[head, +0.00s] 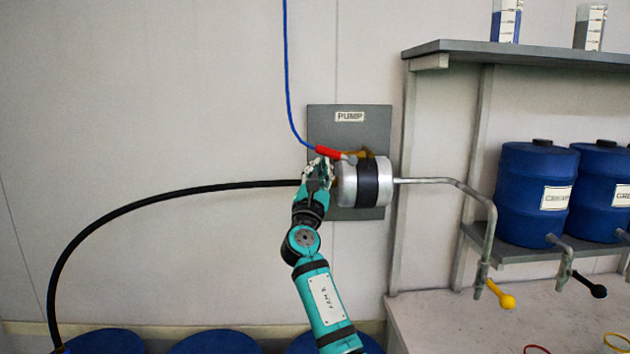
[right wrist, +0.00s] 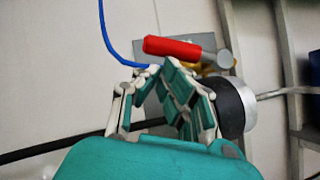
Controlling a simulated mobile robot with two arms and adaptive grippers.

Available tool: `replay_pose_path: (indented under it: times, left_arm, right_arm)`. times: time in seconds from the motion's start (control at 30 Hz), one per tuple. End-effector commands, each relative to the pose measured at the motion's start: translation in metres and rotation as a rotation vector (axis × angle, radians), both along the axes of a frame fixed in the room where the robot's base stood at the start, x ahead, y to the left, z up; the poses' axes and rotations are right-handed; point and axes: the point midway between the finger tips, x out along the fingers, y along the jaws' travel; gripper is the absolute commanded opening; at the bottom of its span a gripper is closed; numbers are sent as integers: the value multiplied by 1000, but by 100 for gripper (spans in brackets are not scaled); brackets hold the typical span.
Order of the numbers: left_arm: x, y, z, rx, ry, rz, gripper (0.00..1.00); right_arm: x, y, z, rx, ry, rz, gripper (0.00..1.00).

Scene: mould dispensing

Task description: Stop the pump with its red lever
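The pump (head: 349,184) is a silver drum with a dark band, mounted on a grey wall plate (head: 350,125) labelled PUMP. Its red lever (head: 328,152) lies nearly level along the pump's top left, handle to the left; a blue line runs up from near its handle. In the right wrist view the red lever (right wrist: 172,48) shows just beyond the fingertips. My right gripper (head: 318,170) is just below the handle, left of the pump. In the right wrist view, this gripper (right wrist: 152,82) has its fingers apart with nothing between them. My left gripper is not in view.
A black hose (head: 150,199) meets the pump from the left; a grey pipe (head: 430,181) leaves it rightward. Blue barrels (head: 530,205) stand on a shelf at right, with yellow (head: 504,296) and black (head: 593,288) tap handles below. Blue drums (head: 215,342) stand along the bottom.

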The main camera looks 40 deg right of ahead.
Motion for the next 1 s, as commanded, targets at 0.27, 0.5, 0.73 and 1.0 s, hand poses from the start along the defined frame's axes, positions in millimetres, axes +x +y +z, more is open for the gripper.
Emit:
replay_pose_path:
  times: [0.27, 0.5, 0.73, 1.0]
  left_arm:
    - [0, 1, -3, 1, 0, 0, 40]
    - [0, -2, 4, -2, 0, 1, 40]
    - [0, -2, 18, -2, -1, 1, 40]
    - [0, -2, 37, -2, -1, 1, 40]
  right_arm:
    - [-1, 1, 26, 223, -146, 0, 0]
    - [-3, -2, 45, 418, -265, -1, 0]
    - [-7, -9, 62, 605, -377, -4, 0]
    - [-13, -19, 76, 805, -500, -5, 0]
